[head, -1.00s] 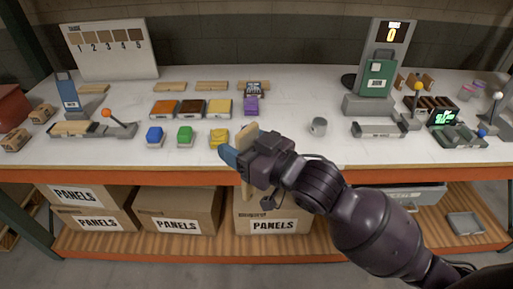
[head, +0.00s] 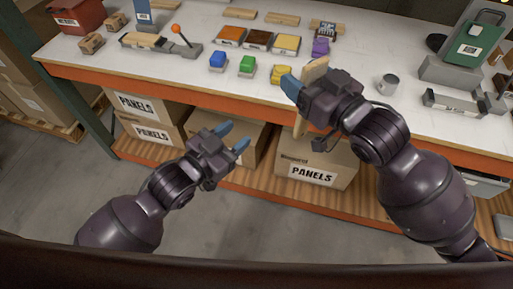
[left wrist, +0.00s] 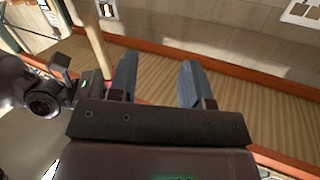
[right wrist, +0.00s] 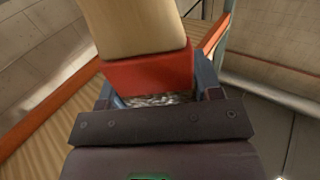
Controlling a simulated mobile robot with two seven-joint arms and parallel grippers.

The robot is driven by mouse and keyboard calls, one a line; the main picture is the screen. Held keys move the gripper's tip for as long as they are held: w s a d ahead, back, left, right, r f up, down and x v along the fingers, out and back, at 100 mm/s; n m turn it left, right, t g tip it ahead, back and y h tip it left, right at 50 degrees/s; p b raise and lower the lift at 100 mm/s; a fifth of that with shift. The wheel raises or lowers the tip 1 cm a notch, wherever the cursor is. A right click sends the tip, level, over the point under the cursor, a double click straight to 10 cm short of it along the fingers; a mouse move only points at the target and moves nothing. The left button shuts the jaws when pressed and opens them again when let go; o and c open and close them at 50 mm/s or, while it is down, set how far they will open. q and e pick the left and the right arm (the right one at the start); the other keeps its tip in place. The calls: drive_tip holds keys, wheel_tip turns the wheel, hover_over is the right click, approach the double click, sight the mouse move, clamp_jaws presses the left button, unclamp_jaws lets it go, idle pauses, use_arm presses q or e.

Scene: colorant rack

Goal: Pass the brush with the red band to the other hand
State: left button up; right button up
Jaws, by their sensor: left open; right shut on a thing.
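The brush with the red band (head: 315,70) is in my right gripper (head: 297,88), held at the front edge of the bench and partly hidden by the gripper. In the right wrist view its pale wooden handle (right wrist: 135,25), red band (right wrist: 150,72) and some grey bristles show between the fingers. My left gripper (head: 232,137) is open and empty, lower and to the left of the brush, in front of the lower shelf. The left wrist view shows its two blue fingers (left wrist: 158,75) apart with nothing between them. My right gripper also shows there at the left (left wrist: 45,95).
A grey mug (head: 388,84) stands right of my right gripper. Panel boxes (head: 312,165) sit on the lower shelf. Open space lies before the bench.

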sight(297, 127)
use_arm(q)
drive_tip(key=s+d+r+g+h, duration=0.2)
drive_tip(key=s+d+r+h, duration=0.1)
drive_tip(key=s+d, duration=0.25)
drive_tip(key=x, duration=1.1)
drive_tip(key=shift+w+d, duration=0.25)
drive_tip(key=shift+d, duration=0.05)
clamp_jaws()
use_arm(e)
drive_tip(key=o, duration=1)
